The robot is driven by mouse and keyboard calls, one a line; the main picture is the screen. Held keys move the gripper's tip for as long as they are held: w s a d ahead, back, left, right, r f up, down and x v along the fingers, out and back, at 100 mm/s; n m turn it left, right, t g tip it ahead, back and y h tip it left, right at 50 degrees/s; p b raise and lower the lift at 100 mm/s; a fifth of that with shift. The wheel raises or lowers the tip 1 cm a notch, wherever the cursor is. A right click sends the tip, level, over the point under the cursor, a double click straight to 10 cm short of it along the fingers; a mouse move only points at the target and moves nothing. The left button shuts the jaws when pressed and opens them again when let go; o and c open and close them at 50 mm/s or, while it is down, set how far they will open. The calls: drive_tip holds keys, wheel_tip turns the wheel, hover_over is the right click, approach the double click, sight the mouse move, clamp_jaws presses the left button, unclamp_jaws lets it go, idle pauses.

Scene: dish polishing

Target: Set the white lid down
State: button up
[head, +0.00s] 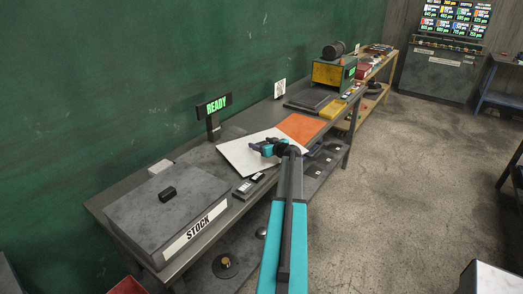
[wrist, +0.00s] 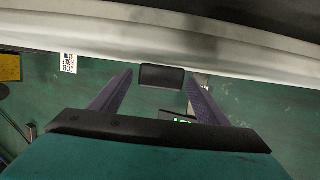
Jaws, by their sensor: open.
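The white lid (head: 237,155) shows in the head view as a flat pale panel at the middle of the long bench, beside an orange panel. My gripper (head: 266,147) is over its right part and hides some of it. In the wrist view a pale surface, seemingly the lid (wrist: 100,55), fills the upper part. A black block, seemingly its handle (wrist: 162,77), shows between the two spread fingers of my gripper (wrist: 160,84). The fingers look apart from the block's sides. I cannot tell whether the lid's whole underside rests on something.
A grey STOCK box (head: 165,215) with a black handle stands at the bench's near left. A READY sign (head: 214,106) stands behind the lid. The orange panel (head: 301,127) lies to the right. A yellow-and-green machine (head: 332,73) stands farther along. The floor at right is mostly clear.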

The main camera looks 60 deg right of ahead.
sight(262, 143)
drive_tip(key=shift+c, duration=0.5)
drive_tip(key=c, duration=1.5)
drive_tip(key=shift+r, duration=0.25)
drive_tip(key=shift+c, duration=0.2)
drive_tip(key=shift+r+b, duration=1.75)
drive_tip(key=shift+r, duration=3.05)
